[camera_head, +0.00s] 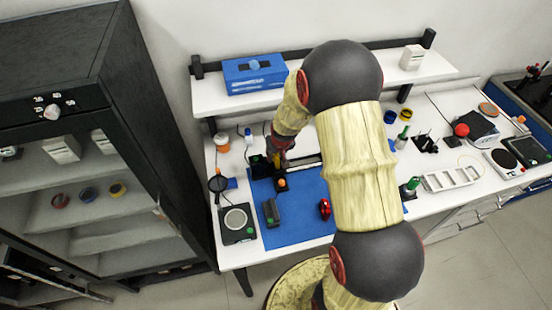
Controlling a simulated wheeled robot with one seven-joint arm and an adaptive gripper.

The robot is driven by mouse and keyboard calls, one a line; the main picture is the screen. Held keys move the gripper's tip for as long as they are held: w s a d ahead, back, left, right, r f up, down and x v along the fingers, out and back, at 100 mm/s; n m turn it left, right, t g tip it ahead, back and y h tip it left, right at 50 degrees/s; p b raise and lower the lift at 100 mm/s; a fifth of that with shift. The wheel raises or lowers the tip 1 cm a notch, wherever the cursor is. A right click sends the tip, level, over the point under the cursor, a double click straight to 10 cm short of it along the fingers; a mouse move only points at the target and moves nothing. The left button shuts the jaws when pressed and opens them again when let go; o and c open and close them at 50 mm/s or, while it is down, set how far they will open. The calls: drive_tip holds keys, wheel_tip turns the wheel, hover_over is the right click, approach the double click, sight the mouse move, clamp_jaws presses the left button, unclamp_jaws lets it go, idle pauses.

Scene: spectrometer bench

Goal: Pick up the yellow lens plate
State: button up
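My gripper (274,158) points down over the back of the blue mat (290,228) at the left of the bench. A small yellow piece (277,161), which looks like the yellow lens plate, shows right at its fingertips. The fingers are dark and tiny here, so I cannot tell whether they are open or closed on it. Just in front stands a small dark block with an orange top (282,184). My arm hides the right part of the mat and the middle of the bench.
A dark grey holder (271,213) and a red object (324,209) lie on the mat. A round-plated device (236,222) stands at the left edge. A shelf with a blue box (254,74) runs behind. Blue (390,117) and yellow (406,114) round items stand right of my arm.

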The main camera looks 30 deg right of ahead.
clamp_jaws()
drive_tip(key=shift+r, duration=0.15)
idle(0.4)
